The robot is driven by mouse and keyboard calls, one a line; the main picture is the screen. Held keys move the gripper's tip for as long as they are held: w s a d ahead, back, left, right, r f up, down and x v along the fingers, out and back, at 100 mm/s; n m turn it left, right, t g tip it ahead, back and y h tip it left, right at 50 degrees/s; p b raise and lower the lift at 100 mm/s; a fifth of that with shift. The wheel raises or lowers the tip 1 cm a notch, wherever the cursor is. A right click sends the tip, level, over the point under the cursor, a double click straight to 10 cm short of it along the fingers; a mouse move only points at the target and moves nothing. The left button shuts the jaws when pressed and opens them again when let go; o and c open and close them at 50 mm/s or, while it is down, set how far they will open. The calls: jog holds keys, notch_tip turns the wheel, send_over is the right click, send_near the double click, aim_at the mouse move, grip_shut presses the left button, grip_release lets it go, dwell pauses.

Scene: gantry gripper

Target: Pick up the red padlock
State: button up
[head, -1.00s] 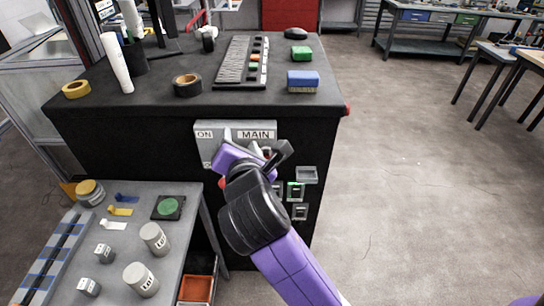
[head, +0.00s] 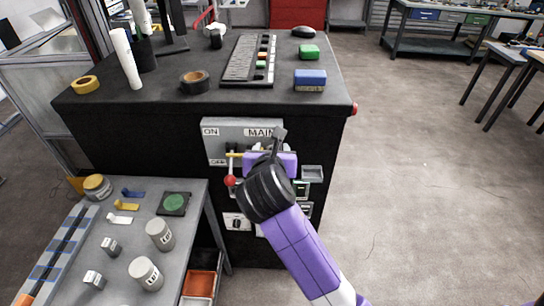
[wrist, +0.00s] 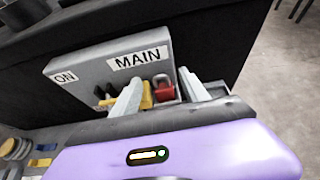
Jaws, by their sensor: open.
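The red padlock (wrist: 163,90) shows in the wrist view with its shackle up, in front of the grey switch panel under the MAIN label. My gripper (wrist: 159,79) is open, with one pale finger on either side of the padlock in that view. I cannot tell whether the fingers touch it or how far beyond the tips it is. In the head view my gripper (head: 272,150) is at the panel's lower right and hides the padlock.
The ON/MAIN switch panel (head: 226,131) is on the front of the black cabinet (head: 130,128). A red-knobbed lever (head: 230,181) and yellow bar (head: 236,155) are left of my gripper. Small clear-fronted boxes (head: 311,173) are at its right. A grey bench (head: 190,255) stands lower left.

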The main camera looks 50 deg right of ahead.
jog(key=shift+w+d+f, duration=0.25)
jog(key=shift+w+d, duration=0.05)
jog(key=shift+d, duration=0.15)
grip_shut()
dwell(1.1)
